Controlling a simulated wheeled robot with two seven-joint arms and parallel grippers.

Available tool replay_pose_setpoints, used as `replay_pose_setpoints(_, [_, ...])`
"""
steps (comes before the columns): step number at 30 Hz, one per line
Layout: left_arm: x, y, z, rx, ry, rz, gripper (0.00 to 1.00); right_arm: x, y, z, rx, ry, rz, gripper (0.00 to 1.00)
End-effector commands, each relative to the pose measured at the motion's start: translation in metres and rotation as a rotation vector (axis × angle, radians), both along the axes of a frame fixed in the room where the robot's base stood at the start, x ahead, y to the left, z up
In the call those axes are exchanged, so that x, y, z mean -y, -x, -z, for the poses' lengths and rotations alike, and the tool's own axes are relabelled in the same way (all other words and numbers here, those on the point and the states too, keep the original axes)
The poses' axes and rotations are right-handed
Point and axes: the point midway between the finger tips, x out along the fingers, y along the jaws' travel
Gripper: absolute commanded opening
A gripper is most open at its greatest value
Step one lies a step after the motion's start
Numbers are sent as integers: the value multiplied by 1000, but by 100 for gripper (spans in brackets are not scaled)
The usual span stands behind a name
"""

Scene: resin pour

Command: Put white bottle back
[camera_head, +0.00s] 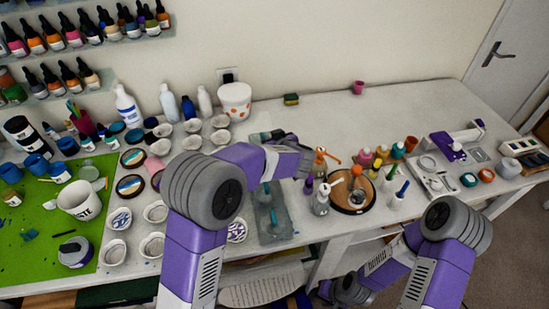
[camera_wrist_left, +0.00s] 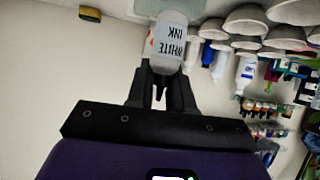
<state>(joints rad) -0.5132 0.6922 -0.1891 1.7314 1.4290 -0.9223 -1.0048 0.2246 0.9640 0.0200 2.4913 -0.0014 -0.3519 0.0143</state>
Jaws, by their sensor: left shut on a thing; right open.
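The white bottle (camera_wrist_left: 168,45), labelled WHITE INK, is between the fingers of my left gripper (camera_wrist_left: 160,85) in the left wrist view. The fingers are shut on it. In the head view my left gripper (camera_head: 303,160) is above the bench, just left of the round wooden tray (camera_head: 366,207).
A grey tray (camera_head: 272,222) lies below my left gripper. White bowls (camera_head: 220,137), a white tub (camera_head: 235,100) and bottles stand at the left and back. The bench at the back right is mostly clear.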

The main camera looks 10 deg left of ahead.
Motion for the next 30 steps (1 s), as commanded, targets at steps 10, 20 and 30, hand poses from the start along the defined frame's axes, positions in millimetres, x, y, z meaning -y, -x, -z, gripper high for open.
replay_pose_setpoints(10, [-1,0,43,-1,-2,-1,0,0,0,18,0,0,1,43])
replay_pose_setpoints(20, [-1,0,86,-1,-1,0,0,0,0,35,0,0,1,43])
replay_pose_setpoints(30, [-1,0,88,-1,-2,0,0,0,0,34,0,0,0,43])
